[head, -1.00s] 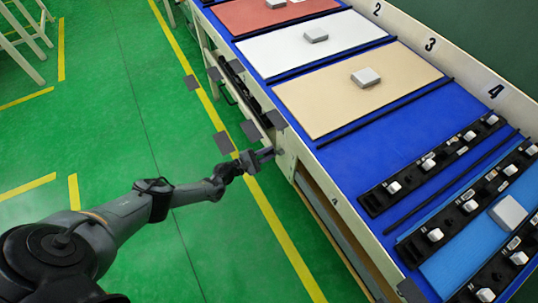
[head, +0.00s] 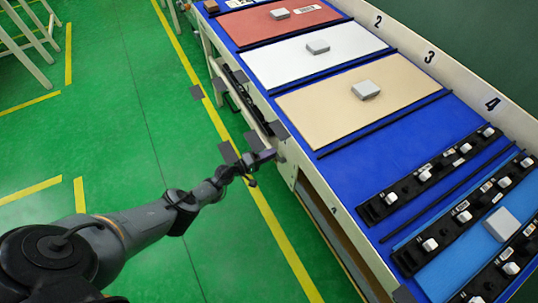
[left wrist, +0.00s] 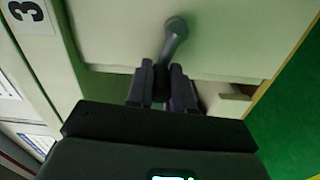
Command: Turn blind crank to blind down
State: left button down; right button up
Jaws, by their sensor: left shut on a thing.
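The grey blind crank (left wrist: 175,30) shows in the left wrist view as a short arm on a pale panel (left wrist: 120,30). It slants down from its rounded top end to the fingers. My left gripper (left wrist: 163,84) is shut on the crank's dark handle end, mostly hidden between the fingers. In the head view my left gripper (head: 264,157) is at the bench's left side, below the worktop. The crank is too small to make out there. I cannot tell which part is the blind. My right gripper is not in view.
The long bench (head: 390,140) has a blue top with coloured boards and black strips with white clips. Dark plates (head: 279,130) jut from its side close to my left gripper. Green floor (head: 110,120) with yellow lines lies open to the left.

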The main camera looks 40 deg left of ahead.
pick_arm(q)
jog(key=m, duration=0.1)
jog(key=r+m, duration=0.1)
jog(key=shift+d+m, duration=0.2)
jog(key=shift+m, duration=0.1)
jog(key=shift+s+d+r+m+p, duration=0.15)
jog(key=shift+r+m+p, duration=0.15)
jog(key=shift+m, duration=0.3)
jog(key=shift+d+r+m+p, duration=0.15)
jog(key=shift+m+p, duration=0.2)
jog(key=shift+m, duration=0.25)
jog(key=c, duration=1)
grip_release()
jog(key=shift+f, duration=0.1)
jog(key=shift+s, duration=0.1)
